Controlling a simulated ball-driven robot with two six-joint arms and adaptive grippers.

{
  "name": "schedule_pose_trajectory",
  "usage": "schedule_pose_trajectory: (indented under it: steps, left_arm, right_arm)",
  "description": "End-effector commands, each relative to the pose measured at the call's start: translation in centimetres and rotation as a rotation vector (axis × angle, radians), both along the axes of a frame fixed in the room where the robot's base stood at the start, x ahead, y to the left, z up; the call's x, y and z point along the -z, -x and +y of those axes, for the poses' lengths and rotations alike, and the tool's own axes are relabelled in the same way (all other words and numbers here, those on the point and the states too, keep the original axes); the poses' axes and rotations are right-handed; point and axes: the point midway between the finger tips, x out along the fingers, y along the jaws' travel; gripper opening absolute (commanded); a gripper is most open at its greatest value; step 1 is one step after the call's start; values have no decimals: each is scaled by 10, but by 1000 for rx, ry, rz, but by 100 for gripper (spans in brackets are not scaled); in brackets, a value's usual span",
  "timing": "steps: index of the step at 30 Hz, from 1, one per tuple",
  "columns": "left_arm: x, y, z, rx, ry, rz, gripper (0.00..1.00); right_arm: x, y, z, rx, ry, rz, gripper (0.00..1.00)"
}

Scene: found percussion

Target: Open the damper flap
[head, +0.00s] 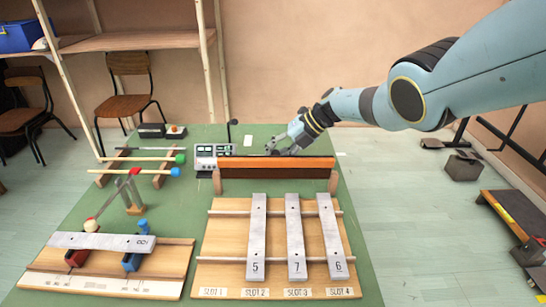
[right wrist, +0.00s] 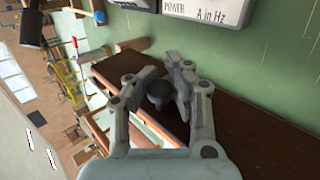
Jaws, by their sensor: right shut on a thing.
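In the right wrist view the fingers (right wrist: 160,85) are shut on a dark round knob (right wrist: 159,93) on the brown board (right wrist: 235,125). The fingers hide part of the knob. The flap's exact angle is hard to tell. My left gripper is not in view.
A rack (head: 222,240) holds grey bars marked 5, 7 and 6; its slot 1 is empty. Another grey bar (head: 100,241) lies on a stand at left. A meter (head: 212,151) stands left of the flap. Mallets (head: 140,171) rest farther left.

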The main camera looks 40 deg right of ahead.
Motion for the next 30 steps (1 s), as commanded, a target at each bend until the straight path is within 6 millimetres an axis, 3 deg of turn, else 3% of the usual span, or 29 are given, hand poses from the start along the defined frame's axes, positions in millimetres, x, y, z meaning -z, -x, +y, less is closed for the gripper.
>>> schedule_pose_trajectory:
  steps: [1, 6, 7, 14, 30]
  left_arm:
    - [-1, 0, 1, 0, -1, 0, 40]
    - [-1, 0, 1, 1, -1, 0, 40]
    - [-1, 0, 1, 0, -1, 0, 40]
    - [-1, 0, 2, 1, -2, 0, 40]
    - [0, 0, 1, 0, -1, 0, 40]
  right_arm:
    - [-5, -2, -8, 7, 9, -8, 0]
    - [-6, -3, -8, 6, 9, -10, 0]
    - [-6, -3, -8, 6, 10, -11, 15]
    - [-4, -2, -5, 5, 7, -8, 45]
    - [-11, 6, -13, 4, 7, -8, 45]
